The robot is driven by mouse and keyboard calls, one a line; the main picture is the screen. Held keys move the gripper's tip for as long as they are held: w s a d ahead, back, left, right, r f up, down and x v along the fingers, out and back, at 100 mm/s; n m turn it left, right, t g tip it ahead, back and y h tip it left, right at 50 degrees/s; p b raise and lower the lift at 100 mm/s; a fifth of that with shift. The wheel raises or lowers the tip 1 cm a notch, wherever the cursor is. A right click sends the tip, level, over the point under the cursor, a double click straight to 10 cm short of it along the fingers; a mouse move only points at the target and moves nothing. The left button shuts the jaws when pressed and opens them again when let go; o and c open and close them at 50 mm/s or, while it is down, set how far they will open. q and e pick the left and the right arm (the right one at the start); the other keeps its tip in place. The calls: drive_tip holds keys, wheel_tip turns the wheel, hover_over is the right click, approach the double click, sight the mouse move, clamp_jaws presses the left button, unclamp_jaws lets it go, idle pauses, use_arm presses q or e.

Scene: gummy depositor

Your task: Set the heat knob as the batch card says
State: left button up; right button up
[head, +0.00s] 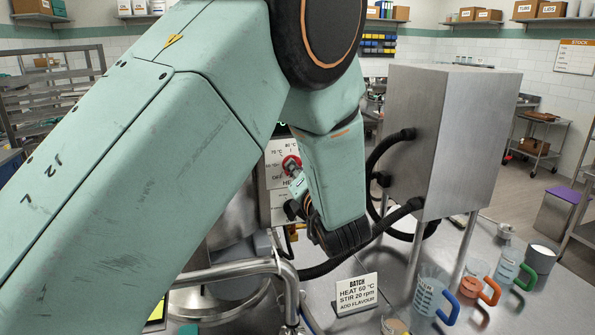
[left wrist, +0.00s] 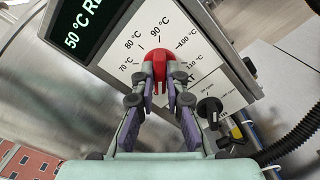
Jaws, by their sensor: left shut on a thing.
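The red heat knob (left wrist: 154,59) sits on the white panel (left wrist: 200,52), inside a printed scale with marks from 70 to 110 °C in the left wrist view. My left gripper (left wrist: 160,80) is shut on the knob, one finger on each side. Which mark the knob points at is hidden or unclear. The display (left wrist: 86,22) reads "50 °C RE", the rest cut off. In the head view the knob (head: 291,164) shows partly, behind my left gripper (head: 297,178). The batch card (head: 356,294) says HEAT 60 °C, STIR 20 rpm, ADD FLAVOUR. My right gripper is out of view.
Black knobs (left wrist: 209,107) sit below the scale. A black hose (left wrist: 292,135) runs close to the panel. In the head view a steel cabinet (head: 455,130) stands right of my arm. Jugs (head: 430,290) and cups crowd the front right. A bent metal pipe (head: 235,270) lies below my arm.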

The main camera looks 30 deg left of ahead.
use_arm(q)
drive_tip(key=shift+r, duration=0.1)
clamp_jaws()
drive_tip(key=shift+w+d+m+b, duration=0.1)
drive_tip(key=shift+m+b, duration=1.45)
drive_tip(key=shift+m, duration=2.85)
drive_tip(key=o, duration=0.7)
unclamp_jaws()
